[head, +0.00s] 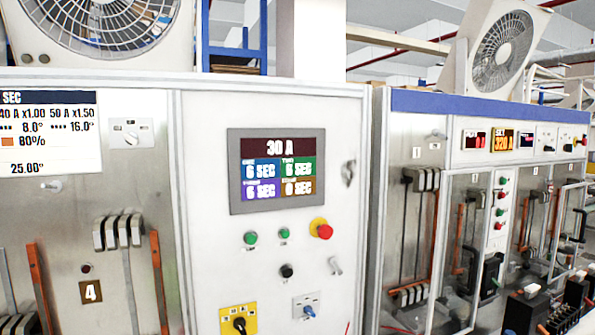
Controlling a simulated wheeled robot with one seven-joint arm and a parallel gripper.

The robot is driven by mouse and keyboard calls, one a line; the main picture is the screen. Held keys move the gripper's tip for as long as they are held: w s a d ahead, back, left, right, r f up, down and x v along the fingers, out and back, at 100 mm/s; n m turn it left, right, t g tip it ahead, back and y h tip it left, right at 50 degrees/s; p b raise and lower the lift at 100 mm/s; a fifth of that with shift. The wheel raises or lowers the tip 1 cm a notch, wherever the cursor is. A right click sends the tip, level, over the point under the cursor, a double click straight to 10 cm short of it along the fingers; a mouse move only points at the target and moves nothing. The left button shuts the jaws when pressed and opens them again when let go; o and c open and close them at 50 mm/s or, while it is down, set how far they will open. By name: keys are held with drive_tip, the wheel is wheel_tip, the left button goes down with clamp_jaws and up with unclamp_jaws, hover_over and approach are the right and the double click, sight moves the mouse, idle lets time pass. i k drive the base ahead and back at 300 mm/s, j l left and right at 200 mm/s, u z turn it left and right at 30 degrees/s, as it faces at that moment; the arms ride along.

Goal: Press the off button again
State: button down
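A white control panel (215,200) fills the middle of the head view. Two green buttons, a left one (251,238) and a right one (284,233), sit below its display. A red mushroom button (325,231) on a yellow base is to their right. A black button (287,271) is below the green ones. The labels are too small to read, so I cannot tell which is the off button. The display (277,168) reads 30 A at the top, with several coloured time fields below. My gripper is not in view.
A yellow rotary switch (239,321) and a grey-blue switch (306,306) sit low on the panel. A cabinet bay with contacts (125,234) is at left, a blue-topped test bench (470,105) at right. Fans (504,50) stand on top. Nothing blocks the panel's buttons.

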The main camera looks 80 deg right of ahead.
sight(286, 271)
drive_tip(key=z, duration=2.75)
